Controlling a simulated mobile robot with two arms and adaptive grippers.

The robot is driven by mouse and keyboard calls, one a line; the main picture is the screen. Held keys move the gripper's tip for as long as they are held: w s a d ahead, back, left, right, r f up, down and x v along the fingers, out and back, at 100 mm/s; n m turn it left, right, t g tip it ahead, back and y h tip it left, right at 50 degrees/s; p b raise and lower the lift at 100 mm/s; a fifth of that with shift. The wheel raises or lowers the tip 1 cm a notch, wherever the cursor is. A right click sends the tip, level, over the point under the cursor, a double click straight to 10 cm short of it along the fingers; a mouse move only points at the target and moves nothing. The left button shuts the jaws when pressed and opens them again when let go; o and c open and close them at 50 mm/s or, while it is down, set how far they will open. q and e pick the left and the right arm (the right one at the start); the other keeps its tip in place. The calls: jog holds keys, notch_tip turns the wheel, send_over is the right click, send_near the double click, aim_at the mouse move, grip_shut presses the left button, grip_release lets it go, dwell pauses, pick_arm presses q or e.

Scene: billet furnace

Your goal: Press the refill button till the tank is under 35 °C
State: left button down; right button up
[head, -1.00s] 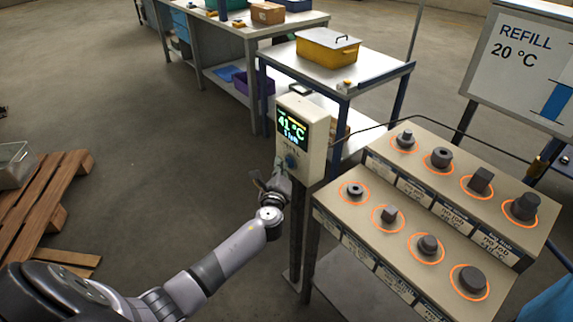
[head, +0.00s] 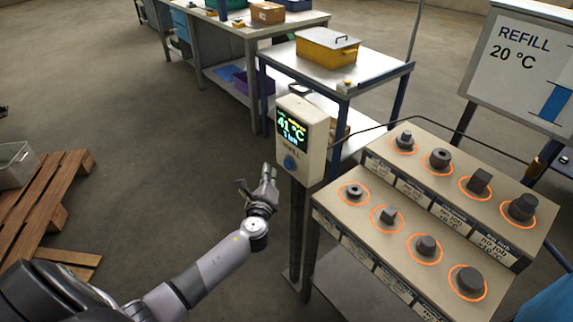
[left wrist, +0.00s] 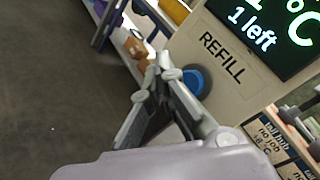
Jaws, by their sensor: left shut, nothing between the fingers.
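The grey refill box (head: 303,140) stands on a post and has a lit screen (head: 291,126) reading 41 °C. In the left wrist view the screen (left wrist: 268,30) shows "1 left" under a partly cut-off temperature. The blue refill button (head: 289,163) is below the screen; it also shows in the left wrist view (left wrist: 196,80), beside the word REFILL. My left gripper (head: 268,172) is shut and empty, apart from the button and to its left in the head view. It also shows in the left wrist view (left wrist: 163,68). My right gripper is not in view.
A stepped rack (head: 395,172) with several dark metal parts in orange rings stands right of the box. A sign (head: 520,60) reads REFILL 20 °C. A table (head: 375,72) with a yellow bin (head: 327,50) stands behind. A wooden pallet (head: 40,205) lies at left; the floor between is clear.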

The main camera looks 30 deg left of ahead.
pick_arm(q)
jog(key=shift+s+a, duration=0.25)
jog(key=shift+s, duration=0.35)
jog(key=shift+s+a, duration=0.25)
jog(key=shift+s, duration=0.35)
jog(key=s+d+f+n+g+h, duration=0.1)
jog(key=s+f+n+g, duration=0.2)
jog(key=s+f, duration=0.55)
jog(key=s+d+f+n+g+h, duration=0.1)
jog(key=s+d+f+n+g, duration=0.2)
jog(key=f, duration=1.1)
jog(key=s+f+n+g+h, duration=0.25)
jog(key=s+f, duration=0.45)
jog(key=f, duration=0.4)
jog(key=s+d+f+n+g, duration=0.2)
jog(key=s+d+f+n, duration=0.1)
jog(key=s, duration=0.7)
jog(key=s+d+f+n+g+h, duration=0.1)
jog(key=s+d+f+n, duration=0.3)
jog(key=s, duration=0.7)
jog(key=s+d+f+n+g+h, duration=0.1)
jog(key=s+d+f+n+g, duration=0.2)
jog(key=s+f, duration=0.4)
jog(key=s+d, duration=0.1)
jog(key=s, duration=0.3)
jog(key=shift+n, duration=0.35)
jog(key=shift+a, duration=0.1)
